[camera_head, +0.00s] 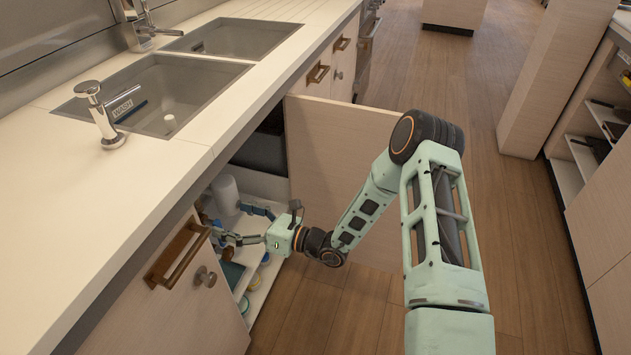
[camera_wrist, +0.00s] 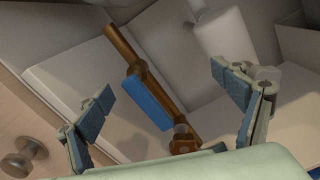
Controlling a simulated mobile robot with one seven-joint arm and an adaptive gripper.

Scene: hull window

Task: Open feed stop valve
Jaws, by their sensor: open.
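In the wrist view a copper-brown pipe (camera_wrist: 124,48) runs slantwise inside the open sink cabinet. A blue lever handle (camera_wrist: 147,103) sits beside it, looking roughly in line with the pipe in this view. A brown fitting (camera_wrist: 184,140) is at the pipe's lower end. My gripper (camera_wrist: 160,80) is open and empty, with one finger on each side of the pipe and lever; I see no contact. In the head view my gripper (camera_head: 234,222) reaches into the cabinet, and the valve is not clearly visible there.
A white cylinder (camera_wrist: 222,35) stands behind the right finger; it also shows in the head view (camera_head: 226,194). The open cabinet door (camera_head: 335,150) is beside my arm. A drawer front with a knob (camera_wrist: 22,160) is at left. The countertop (camera_head: 150,190) overhangs the cabinet.

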